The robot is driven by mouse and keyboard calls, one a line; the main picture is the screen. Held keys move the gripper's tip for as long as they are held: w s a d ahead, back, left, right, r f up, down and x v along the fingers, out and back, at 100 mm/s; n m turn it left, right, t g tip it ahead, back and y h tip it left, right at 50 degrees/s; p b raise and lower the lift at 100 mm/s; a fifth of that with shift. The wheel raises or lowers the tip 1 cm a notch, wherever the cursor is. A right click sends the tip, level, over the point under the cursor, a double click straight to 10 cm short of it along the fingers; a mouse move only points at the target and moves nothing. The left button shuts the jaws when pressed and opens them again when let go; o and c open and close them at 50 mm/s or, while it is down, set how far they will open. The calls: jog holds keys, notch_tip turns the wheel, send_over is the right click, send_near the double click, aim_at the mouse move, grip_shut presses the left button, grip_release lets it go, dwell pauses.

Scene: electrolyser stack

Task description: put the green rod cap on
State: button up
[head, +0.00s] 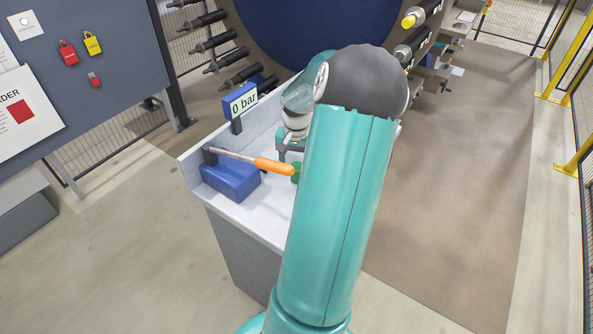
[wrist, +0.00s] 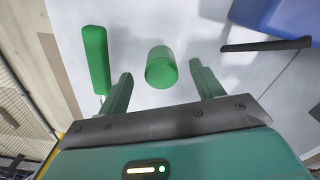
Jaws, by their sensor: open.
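The green rod cap (wrist: 161,67) is a short green cylinder on the white bench top in the wrist view. It lies between the two fingers of my gripper (wrist: 161,77), which is open, with a visible gap on each side of the cap. In the head view a small green piece (head: 296,171), probably the cap, shows beside my arm. My gripper is mostly hidden there behind my arm. Rod ends stick out of the big stack; one has a yellow end (head: 410,20) and another a pale end (head: 402,52).
A blue block (head: 231,178), an orange-handled tool (head: 272,166) and a "0 bar" display (head: 240,101) are on the white bench (head: 262,219). A grey board (head: 95,62) stands at left; floor at right is clear.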

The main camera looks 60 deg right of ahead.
aim_at(297, 167)
notch_tip(297, 167, down, 6)
jog(key=shift+r, duration=0.15)
jog(key=c, duration=1)
